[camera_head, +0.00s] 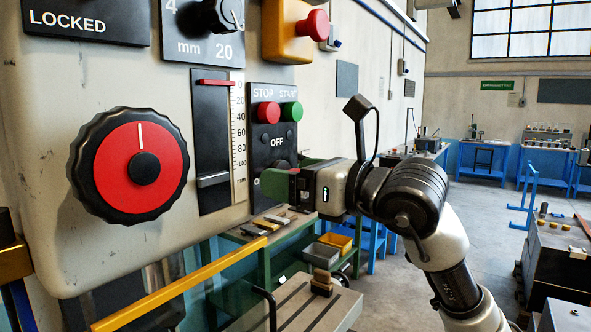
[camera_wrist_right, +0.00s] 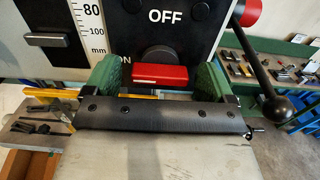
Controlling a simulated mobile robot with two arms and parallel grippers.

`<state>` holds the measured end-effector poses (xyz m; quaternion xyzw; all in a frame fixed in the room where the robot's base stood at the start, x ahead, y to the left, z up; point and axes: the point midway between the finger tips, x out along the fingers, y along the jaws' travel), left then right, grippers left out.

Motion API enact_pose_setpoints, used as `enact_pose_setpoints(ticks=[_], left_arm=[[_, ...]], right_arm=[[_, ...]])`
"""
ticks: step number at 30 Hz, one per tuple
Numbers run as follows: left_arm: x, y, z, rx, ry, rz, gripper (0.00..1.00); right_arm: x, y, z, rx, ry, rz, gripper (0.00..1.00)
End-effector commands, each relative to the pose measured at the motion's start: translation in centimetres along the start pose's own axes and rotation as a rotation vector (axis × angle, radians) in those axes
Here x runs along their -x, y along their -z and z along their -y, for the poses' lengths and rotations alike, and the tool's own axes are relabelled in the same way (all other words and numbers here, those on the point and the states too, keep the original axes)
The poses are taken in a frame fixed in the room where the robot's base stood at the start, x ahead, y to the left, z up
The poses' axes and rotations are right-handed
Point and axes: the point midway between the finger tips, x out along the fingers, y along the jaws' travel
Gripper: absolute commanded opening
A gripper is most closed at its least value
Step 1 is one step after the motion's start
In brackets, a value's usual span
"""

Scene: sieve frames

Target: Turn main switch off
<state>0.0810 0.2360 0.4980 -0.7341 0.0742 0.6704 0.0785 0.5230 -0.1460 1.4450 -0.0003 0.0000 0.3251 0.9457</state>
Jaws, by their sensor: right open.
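A rotary switch (camera_wrist_right: 160,55) with a dark round hub and a red handle (camera_wrist_right: 160,75) is on a dark panel in the right wrist view. OFF is printed above it and ON at its left. The red handle lies horizontally. My right gripper (camera_wrist_right: 155,80) is open, with its green fingers on either side of the handle; I cannot tell whether they touch it. In the head view my right gripper (camera_head: 286,181) is at the switch panel (camera_head: 273,120), hiding most of the switch below the OFF label. My left gripper is not in view.
The panel's red STOP button (camera_head: 268,113) and green START button (camera_head: 291,111) are above the switch. A large red dial (camera_head: 122,165) and a slider (camera_head: 212,180) are at the left. A yellow rail (camera_head: 180,285) runs below. Open floor (camera_head: 400,290) lies at the right.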

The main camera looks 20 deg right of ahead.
Motion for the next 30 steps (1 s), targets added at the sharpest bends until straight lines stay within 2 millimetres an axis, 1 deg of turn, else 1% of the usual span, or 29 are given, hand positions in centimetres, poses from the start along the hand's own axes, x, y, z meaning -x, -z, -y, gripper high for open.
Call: enact_pose_setpoints(ticks=[6, 7, 15, 16, 17, 24, 30], left_arm=[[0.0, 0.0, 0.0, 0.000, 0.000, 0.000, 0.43], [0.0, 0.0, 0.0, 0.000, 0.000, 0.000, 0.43], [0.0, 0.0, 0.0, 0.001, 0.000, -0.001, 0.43], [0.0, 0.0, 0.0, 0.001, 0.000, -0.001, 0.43], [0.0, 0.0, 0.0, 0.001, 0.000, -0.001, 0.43], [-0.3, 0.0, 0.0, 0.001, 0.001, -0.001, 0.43], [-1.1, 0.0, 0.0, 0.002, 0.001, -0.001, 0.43]], right_arm=[[-0.1, 0.1, 0.0, 0.000, 0.000, 0.000, 0.85], [-0.1, 0.1, 0.0, 0.000, 0.000, 0.000, 0.84], [0.0, 0.0, 0.0, -0.001, 0.000, 0.000, 0.42], [0.0, 0.0, 0.0, -0.001, 0.000, 0.000, 0.38], [0.0, 0.0, 0.0, -0.001, 0.000, 0.000, 0.36], [0.0, 0.1, 0.0, -0.024, 0.000, 0.001, 0.36], [0.0, 0.2, 0.1, -0.114, 0.000, 0.000, 0.36]])
